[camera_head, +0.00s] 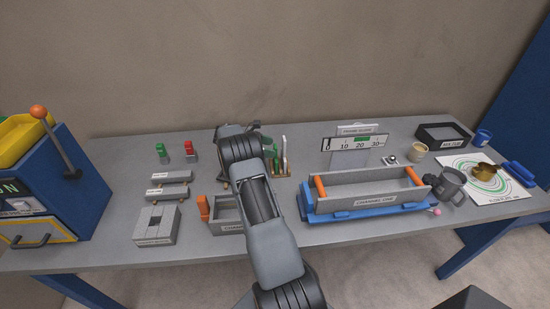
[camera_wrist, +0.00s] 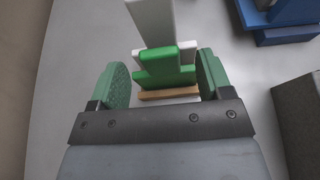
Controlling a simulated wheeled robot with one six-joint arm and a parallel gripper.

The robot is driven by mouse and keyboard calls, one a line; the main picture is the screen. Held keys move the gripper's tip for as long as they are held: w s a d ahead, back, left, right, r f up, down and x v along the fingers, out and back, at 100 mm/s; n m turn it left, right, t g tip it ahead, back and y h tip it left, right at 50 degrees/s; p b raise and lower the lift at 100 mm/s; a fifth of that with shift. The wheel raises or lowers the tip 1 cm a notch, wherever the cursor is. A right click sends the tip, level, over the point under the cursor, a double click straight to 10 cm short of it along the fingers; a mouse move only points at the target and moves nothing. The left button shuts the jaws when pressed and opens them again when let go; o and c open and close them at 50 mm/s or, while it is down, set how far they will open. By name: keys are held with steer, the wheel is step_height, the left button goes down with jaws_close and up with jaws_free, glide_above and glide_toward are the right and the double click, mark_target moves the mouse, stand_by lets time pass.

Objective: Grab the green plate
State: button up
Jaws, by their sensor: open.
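The green plate (camera_wrist: 160,66) is an upright, stepped, T-like piece in the wrist view, with a white piece (camera_wrist: 152,20) beyond it and white edges at its sides. A thin wooden strip (camera_wrist: 168,94) lies along its near side. My gripper (camera_wrist: 161,78) is open, with one green round pad to the left of the plate and the other to the right. The right pad looks very close to the plate's side; I cannot tell whether they touch. In the head view my arm partly hides the small rack (camera_head: 281,174) holding upright green and white pieces.
A grey bin with orange handles (camera_head: 366,188) on a blue base stands right of the rack. A scale sign (camera_head: 355,143) stands behind it. Small green (camera_head: 161,153) and red (camera_head: 190,151) pieces and grey blocks (camera_head: 157,225) are to the left.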

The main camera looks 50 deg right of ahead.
steer(key=shift+x, duration=1.05)
steer(key=shift+c, duration=0.3)
steer(key=c, duration=1.2)
